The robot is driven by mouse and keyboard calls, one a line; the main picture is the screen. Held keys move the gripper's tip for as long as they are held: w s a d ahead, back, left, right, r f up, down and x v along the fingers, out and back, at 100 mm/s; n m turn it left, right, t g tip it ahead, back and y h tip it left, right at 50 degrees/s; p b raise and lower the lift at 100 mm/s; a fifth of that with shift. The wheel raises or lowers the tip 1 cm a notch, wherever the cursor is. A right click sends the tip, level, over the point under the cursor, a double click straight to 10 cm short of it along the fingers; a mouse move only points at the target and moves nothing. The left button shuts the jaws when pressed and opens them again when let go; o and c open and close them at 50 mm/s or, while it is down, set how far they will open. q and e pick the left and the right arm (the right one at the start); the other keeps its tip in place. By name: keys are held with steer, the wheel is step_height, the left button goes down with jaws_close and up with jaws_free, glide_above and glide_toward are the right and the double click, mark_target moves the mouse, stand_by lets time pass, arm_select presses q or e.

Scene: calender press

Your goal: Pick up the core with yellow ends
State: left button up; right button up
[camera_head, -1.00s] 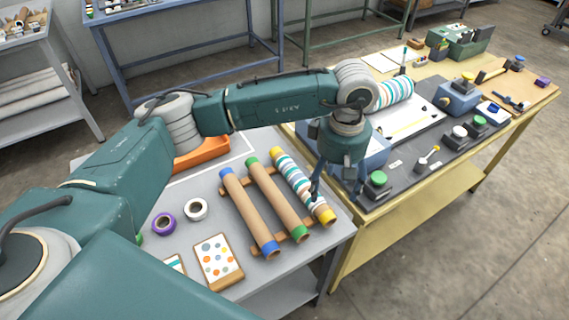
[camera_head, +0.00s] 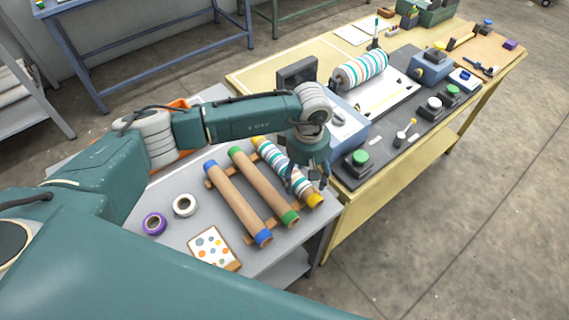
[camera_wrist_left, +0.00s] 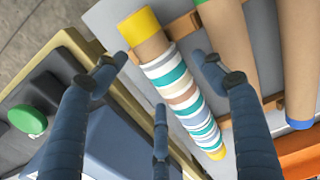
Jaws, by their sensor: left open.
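The core with yellow ends (camera_head: 289,175) lies on a wooden rack on the grey table, wrapped in striped white, teal and tan material. It is the rightmost of three cores. My left gripper (camera_head: 308,190) is over its near half, pointing down, and hides part of it. In the left wrist view the core (camera_wrist_left: 180,85) runs between the spread fingers of my left gripper (camera_wrist_left: 165,75), which is open and empty. A bare tan stretch shows beside its upper yellow end. I cannot tell how far the fingertips are above it. My right gripper is not in view.
A green-ended core (camera_head: 262,185) and a blue-ended core (camera_head: 240,205) lie parallel on the wooden rack (camera_head: 278,221). Tape rolls (camera_head: 185,205) and a dotted card (camera_head: 213,248) lie left. The yellow press table (camera_head: 345,215) stands close on the right, with a green button (camera_head: 360,157).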

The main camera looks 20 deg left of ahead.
arm_select(q)
steer(key=shift+f, duration=0.65)
steer(key=c, duration=1.3)
steer(key=shift+r, duration=0.1)
